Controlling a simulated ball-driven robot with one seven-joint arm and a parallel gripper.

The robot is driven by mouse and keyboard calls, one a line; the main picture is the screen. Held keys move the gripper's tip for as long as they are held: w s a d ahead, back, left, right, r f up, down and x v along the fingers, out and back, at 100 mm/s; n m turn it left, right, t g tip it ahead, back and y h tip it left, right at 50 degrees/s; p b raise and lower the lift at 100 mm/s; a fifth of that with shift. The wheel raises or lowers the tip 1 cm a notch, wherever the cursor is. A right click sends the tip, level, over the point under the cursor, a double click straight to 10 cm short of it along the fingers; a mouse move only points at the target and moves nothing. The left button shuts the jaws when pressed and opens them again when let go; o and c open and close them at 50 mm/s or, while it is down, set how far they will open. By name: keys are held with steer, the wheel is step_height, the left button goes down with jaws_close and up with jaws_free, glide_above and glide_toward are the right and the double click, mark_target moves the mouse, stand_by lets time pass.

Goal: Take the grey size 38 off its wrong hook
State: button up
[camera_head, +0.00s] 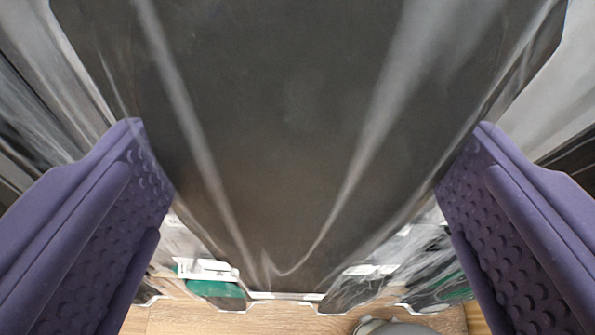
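A dark grey insole pack (300,120) in clear, shiny plastic wrap fills the middle of the head view, very close to the camera. It narrows downward to its lower end. My gripper (308,215) has two purple, bumpy fingers, one at each side of the pack. The fingers are wide apart, with the pack between them. Their inner faces seem close to the pack's edges, but I cannot tell whether they touch. The hook and any size marking are out of view.
Other clear-wrapped packs hang close by at the left (45,110) and right (545,100). Lower packs with white and green labels (215,288) show behind. A wooden floor (200,318) and a grey rounded object (392,327) are at the bottom edge.

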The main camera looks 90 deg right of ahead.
steer(key=c, duration=0.4)
steer(key=shift+o, duration=0.2)
